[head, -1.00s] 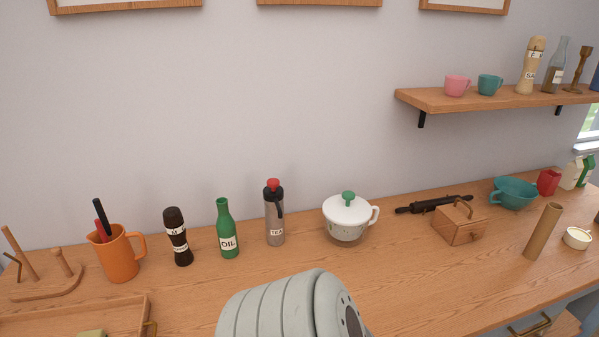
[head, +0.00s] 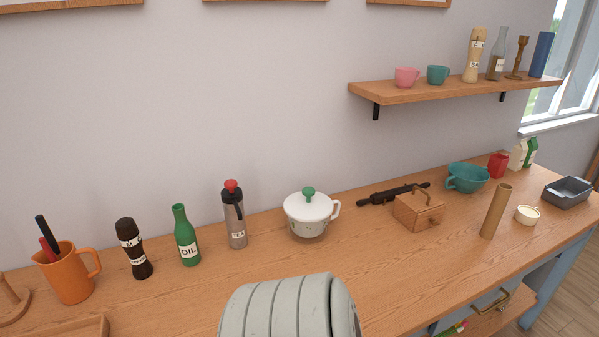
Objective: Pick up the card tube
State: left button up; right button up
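The card tube (head: 496,211) is a plain brown cylinder standing upright near the front edge of the wooden worktop, at the right of the head view. Its open top end shows. It stands apart from the small white bowl on its right and the wooden box behind it. Neither of my grippers shows in the head view. A rounded grey part of my own body fills the bottom middle.
A wooden box (head: 418,210), a rolling pin (head: 393,194), a teal colander (head: 467,178), a white bowl (head: 528,214) and a grey tin (head: 568,191) surround the tube. A lidded white pot (head: 310,216) stands left. The front worktop left of the tube is clear.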

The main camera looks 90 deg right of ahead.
aim_at(503, 192)
jog(key=l+z, duration=0.1)
jog(key=z, duration=3.95)
